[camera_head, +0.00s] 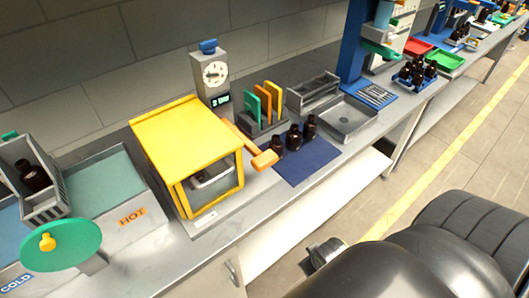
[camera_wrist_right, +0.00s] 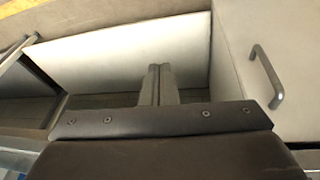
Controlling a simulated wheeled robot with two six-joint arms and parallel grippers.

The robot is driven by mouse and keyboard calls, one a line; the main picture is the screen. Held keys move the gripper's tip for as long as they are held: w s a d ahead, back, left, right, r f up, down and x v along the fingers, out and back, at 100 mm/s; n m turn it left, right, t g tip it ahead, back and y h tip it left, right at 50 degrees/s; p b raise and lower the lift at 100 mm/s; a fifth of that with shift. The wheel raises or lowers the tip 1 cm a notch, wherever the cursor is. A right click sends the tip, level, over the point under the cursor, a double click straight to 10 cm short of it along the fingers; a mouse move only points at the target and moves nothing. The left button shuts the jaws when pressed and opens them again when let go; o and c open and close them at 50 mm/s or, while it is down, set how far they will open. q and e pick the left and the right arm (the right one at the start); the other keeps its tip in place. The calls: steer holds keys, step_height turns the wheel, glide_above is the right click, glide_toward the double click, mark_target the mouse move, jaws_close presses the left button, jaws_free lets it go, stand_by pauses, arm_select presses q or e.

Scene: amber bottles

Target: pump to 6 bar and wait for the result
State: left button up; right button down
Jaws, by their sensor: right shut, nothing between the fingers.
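The yellow chamber (camera_head: 180,132) stands on the bench with a clear front, and a pale tray-like part (camera_head: 212,172) shows inside. Behind its right side is a grey post with a round dial (camera_head: 214,73), a small green-lit display (camera_head: 222,99) and a blue top knob (camera_head: 208,46); the reading is too small to tell. An orange pump handle (camera_head: 262,158) reaches forward beside the chamber. My right gripper (camera_head: 325,254) is low in front of the bench, apart from the handle. In the right wrist view its fingers (camera_wrist_right: 160,84) are together and empty. My left gripper is not in view.
Several dark bottles (camera_head: 294,137) stand on a blue mat (camera_head: 307,160) right of the handle. A rack of coloured plates (camera_head: 263,110), a metal tray (camera_head: 347,118) and hot and cold baths (camera_head: 105,187) flank the chamber. A cabinet handle (camera_wrist_right: 267,77) is near my right gripper.

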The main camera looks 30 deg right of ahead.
step_height(320, 180, up, 8)
steer(key=w+r+t+p, duration=0.1)
steer(key=w+p, duration=0.1)
step_height(320, 180, up, 23)
steer(key=n+t+y+p, duration=0.1)
steer(key=n+t+y, duration=0.35)
steer(key=n, duration=0.85)
glide_above(268, 159)
steer(key=shift+f, duration=0.1)
steer(key=shift+f, duration=0.15)
step_height(268, 159, down, 8)
steer(key=b, duration=0.7)
steer(key=shift+r, duration=0.2)
steer(key=shift+f+b, duration=0.5)
steer(key=shift+f, duration=0.1)
steer(key=shift+f, duration=0.3)
